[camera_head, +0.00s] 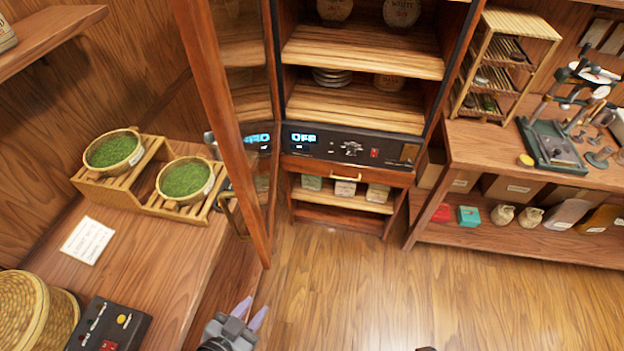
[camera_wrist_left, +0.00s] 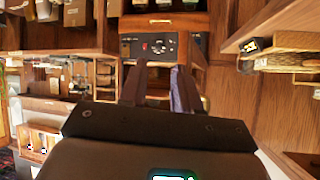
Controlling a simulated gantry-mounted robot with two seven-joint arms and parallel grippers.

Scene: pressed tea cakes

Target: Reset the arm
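My left gripper (camera_head: 253,312) is low in the head view, in front of the open cabinet door (camera_head: 224,120). Its two fingers are apart with nothing between them. In the left wrist view the left gripper (camera_wrist_left: 159,88) also shows a clear gap between its fingers, with the cabinet's control panel (camera_wrist_left: 150,46) beyond. That view looks upside down. My right gripper does not show; a small dark tip at the bottom edge of the head view is too little to identify.
The cabinet (camera_head: 365,60) has shelves and a panel reading OFF. A wooden counter (camera_head: 150,265) at left holds a slatted stand (camera_head: 115,190) with two bowls of green leaves. A workbench (camera_head: 480,140) with tools stands at right. The floor (camera_head: 400,290) between is clear.

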